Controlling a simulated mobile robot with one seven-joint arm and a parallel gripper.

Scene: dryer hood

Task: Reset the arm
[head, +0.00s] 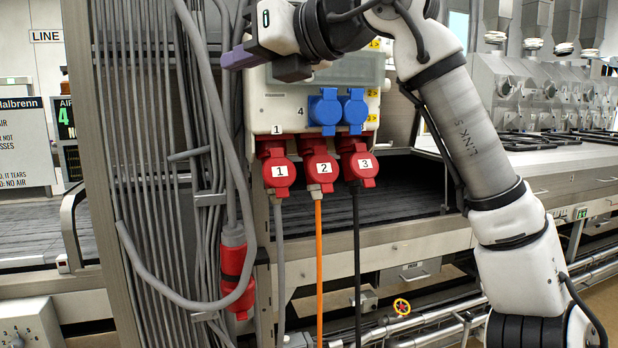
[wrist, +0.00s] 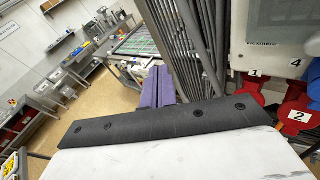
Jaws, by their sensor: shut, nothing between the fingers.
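My gripper (head: 252,62) is raised at the top of the head view, in front of the upper part of the white socket box (head: 290,108). Its purple fingers point left. In the wrist view my gripper (wrist: 160,86) shows the two purple fingers side by side, shut with nothing between them. My white and grey arm rises from the lower right of the head view and bends over at the top. The fingers look apart from the box and from the cables.
Red plugs 1 (head: 278,172), 2 (head: 320,166) and 3 (head: 360,162) sit below the box, with blue sockets (head: 325,110) above. Grey cables (head: 150,130) run down the panel at left. A loose red connector (head: 236,272) hangs there. In the wrist view, floor (wrist: 95,100) lies beyond the fingers.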

